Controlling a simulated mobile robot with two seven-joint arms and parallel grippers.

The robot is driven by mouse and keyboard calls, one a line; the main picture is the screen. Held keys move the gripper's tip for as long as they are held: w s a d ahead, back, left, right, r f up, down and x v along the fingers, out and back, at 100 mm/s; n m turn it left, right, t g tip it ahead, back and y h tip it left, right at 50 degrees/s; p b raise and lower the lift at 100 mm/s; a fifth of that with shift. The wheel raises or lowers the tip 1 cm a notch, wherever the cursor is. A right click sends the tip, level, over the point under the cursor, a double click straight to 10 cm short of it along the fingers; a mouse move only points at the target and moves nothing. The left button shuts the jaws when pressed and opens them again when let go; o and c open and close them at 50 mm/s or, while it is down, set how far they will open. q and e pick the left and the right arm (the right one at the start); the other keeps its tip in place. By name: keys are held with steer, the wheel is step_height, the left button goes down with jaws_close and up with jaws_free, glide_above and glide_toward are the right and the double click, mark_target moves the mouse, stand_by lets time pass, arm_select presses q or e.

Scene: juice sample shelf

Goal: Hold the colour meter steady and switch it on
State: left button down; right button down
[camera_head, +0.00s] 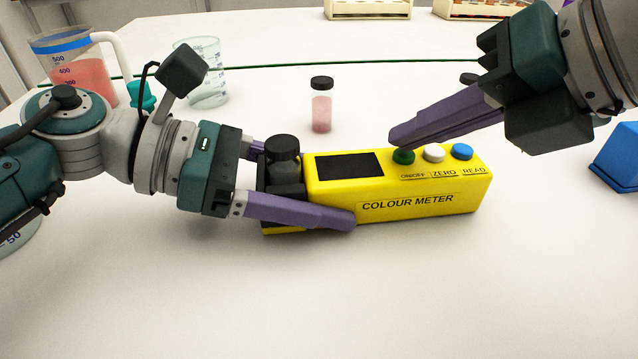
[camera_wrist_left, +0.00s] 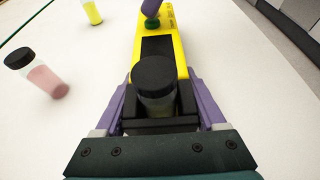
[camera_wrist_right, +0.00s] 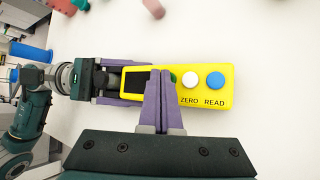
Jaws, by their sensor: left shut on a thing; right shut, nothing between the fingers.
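The yellow colour meter (camera_head: 420,200) lies on the white table, its dark screen (camera_head: 349,165) blank. A black-capped vial (camera_head: 282,150) stands in the black holder at its left end; it also shows in the left wrist view (camera_wrist_left: 154,80). My left gripper (camera_head: 305,185) is shut on the meter's left end, one finger along each long side. My right gripper (camera_head: 400,138) is shut and empty, its fingertips at the green ON/OFF button (camera_head: 403,156), touching it or just above; I cannot tell which. The white ZERO button (camera_head: 433,153) and blue READ button (camera_head: 462,151) are uncovered.
A pink vial with a black cap (camera_head: 321,105) stands behind the meter. A beaker of red liquid (camera_head: 80,70) and a clear beaker (camera_head: 205,75) stand at the back left. A blue block (camera_head: 618,158) is at the right. The table in front is clear.

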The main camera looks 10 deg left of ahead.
stand_by(0.3)
steer(key=shift+r, duration=0.45)
steer(key=shift+r, duration=0.1)
